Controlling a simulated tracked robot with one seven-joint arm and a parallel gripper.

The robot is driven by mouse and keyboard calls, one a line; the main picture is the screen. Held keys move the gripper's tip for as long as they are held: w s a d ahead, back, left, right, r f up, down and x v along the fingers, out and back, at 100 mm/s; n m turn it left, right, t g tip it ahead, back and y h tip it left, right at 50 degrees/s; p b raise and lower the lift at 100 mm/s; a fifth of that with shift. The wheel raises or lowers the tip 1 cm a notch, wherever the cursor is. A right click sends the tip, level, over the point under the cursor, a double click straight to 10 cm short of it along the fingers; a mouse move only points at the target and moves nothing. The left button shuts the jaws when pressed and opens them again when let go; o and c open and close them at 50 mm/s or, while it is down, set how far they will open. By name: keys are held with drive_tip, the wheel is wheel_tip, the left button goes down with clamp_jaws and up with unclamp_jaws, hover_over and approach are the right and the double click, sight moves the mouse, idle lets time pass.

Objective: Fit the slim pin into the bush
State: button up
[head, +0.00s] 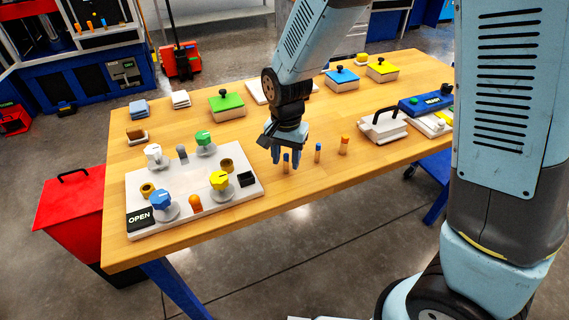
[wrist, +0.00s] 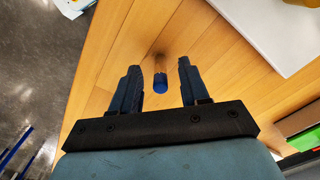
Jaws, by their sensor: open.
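A slim pin with a blue top and wooden lower part (head: 286,166) stands upright on the table. In the wrist view the blue-topped pin (wrist: 160,84) lies between my two fingers, with a gap on each side. My gripper (head: 280,160) is open and points down over it; it also shows in the wrist view (wrist: 158,80). A second slim blue-topped pin (head: 318,153) and a thicker orange-topped pin (head: 344,146) stand to its right. On the white board, a small brown bush (head: 148,190) sits at the left and a larger brown bush (head: 227,166) at the back right.
The white board (head: 235,199) also carries white, green, blue and yellow knobs, an orange peg (head: 195,203), a grey peg (head: 182,154), a black block (head: 246,179) and an OPEN sign (head: 140,218). Lidded boxes stand along the back. A handled white block (head: 383,126) stands right.

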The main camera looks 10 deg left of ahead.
drive_tip(key=shift+f, duration=0.1)
clamp_jaws()
idle(0.4)
